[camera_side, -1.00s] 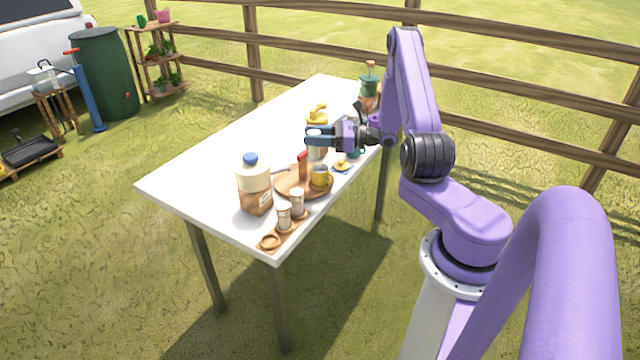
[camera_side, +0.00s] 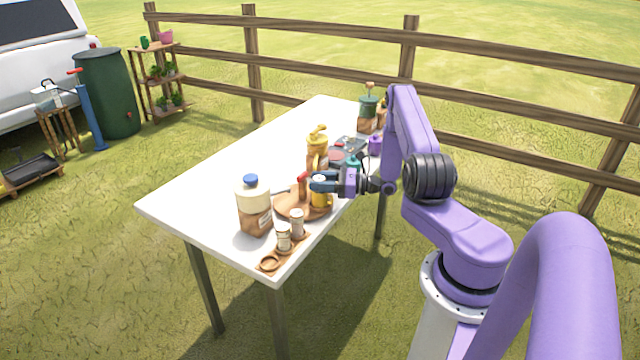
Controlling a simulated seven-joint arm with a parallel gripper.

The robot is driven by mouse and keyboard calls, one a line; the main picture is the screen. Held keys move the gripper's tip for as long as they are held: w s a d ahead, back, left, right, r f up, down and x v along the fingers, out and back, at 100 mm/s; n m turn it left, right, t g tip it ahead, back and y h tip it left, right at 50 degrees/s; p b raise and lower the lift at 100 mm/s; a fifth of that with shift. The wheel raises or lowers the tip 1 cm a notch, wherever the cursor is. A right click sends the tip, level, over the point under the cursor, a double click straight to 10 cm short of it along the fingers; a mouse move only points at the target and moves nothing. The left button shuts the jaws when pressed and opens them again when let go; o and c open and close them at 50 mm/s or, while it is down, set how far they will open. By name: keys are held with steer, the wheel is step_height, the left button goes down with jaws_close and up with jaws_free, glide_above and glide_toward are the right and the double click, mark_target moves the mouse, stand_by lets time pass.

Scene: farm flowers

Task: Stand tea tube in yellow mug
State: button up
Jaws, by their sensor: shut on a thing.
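The yellow mug (camera_side: 319,200) stands on the right part of a round brown tray (camera_side: 290,208). My gripper (camera_side: 322,184) is right at the mug's top, reaching in from the right. It is shut on a small pale thing, which I take to be the tea tube. The dark fingers hide most of the tube and part of the mug. I cannot tell whether the tube's lower end is inside the mug or how upright it is.
A brown thing with a red top (camera_side: 302,182) stands close left of the gripper. A blue-capped bottle (camera_side: 252,206) and small pale cups (camera_side: 284,236) stand nearer. A yellow-topped container (camera_side: 317,150) stands behind. The table's (camera_side: 220,165) left side is clear.

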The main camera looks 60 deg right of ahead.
steer(key=shift+f, duration=0.3)
steer(key=shift+f, duration=0.25)
steer(key=o, duration=1.1)
steer(key=shift+c, duration=0.2)
